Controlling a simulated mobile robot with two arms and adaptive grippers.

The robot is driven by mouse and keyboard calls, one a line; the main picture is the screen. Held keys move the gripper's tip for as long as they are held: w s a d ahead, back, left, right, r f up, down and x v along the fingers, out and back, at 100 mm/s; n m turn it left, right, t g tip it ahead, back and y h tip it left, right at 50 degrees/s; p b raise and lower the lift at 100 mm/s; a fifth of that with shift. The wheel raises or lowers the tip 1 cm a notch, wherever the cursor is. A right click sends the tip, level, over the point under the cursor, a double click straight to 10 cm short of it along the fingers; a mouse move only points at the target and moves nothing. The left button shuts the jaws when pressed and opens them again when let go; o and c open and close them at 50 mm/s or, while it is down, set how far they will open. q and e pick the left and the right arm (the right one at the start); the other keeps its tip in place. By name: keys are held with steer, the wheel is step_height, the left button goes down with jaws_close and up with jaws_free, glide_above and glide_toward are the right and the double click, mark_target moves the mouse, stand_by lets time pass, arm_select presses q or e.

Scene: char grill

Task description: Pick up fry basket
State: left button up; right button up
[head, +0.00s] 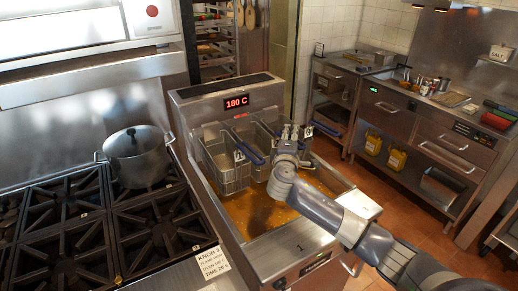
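The fryer (318,247) stands in the middle of the head view, with brown oil in its vat and a red 180 C display. Two wire fry baskets hang at its back. The left basket (228,172) has a blue handle (250,151) and a white tag. Contact and finger opening are too small to tell. My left gripper is not in view.
A stove (100,235) with black grates and a lidded pot (137,157) stands left of the fryer. A steel counter (410,105) with drawers and yellow bottles stands at the right. The tiled floor (400,210) between is open, with my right arm above it.

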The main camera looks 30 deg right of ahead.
steer(key=shift+a, duration=0.1)
jaws_close()
steer(key=shift+r, duration=0.2)
